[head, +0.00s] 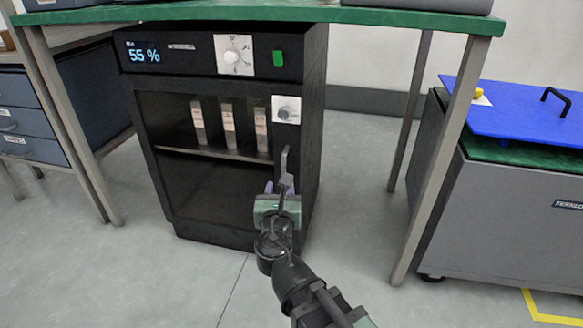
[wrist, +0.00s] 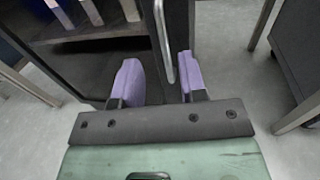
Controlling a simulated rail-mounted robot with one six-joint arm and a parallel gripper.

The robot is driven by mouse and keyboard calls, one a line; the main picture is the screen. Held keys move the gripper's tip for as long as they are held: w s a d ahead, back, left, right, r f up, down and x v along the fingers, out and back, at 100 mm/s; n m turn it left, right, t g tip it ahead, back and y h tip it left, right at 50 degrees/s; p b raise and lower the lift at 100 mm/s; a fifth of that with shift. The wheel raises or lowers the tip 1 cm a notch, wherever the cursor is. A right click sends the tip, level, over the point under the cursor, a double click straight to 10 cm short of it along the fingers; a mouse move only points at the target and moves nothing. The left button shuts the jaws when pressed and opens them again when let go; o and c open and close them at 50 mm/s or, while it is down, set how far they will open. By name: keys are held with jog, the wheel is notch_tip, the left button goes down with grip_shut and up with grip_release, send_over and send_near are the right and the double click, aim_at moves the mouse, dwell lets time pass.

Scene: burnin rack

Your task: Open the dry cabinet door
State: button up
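The dry cabinet (head: 313,120) is a black unit under the green-topped bench, with a humidity display reading 55 % (head: 143,53). Its dark glass door (head: 205,190) looks closed. A grey vertical bar handle (head: 284,160) is on the door's right side, below a small white lock plate with a knob (head: 286,110). My gripper (head: 279,187) is at the handle's lower part. In the wrist view, the handle (wrist: 162,40) runs between the two purple fingers of my gripper (wrist: 159,60). The fingers are apart, with visible gaps to the bar on both sides.
Several light packages (head: 229,125) stand on a shelf behind the glass. Bench legs (head: 440,150) stand to the right and left of the cabinet. A grey machine with a blue lid (head: 520,110) is at the right, and blue drawers (head: 35,122) at the left. The floor in front is clear.

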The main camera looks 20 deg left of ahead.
aim_at(284, 167)
jog(key=x, duration=1)
jog(key=shift+w+d, duration=0.1)
jog(key=shift+w, duration=0.15)
jog(key=shift+c, duration=0.5)
grip_shut()
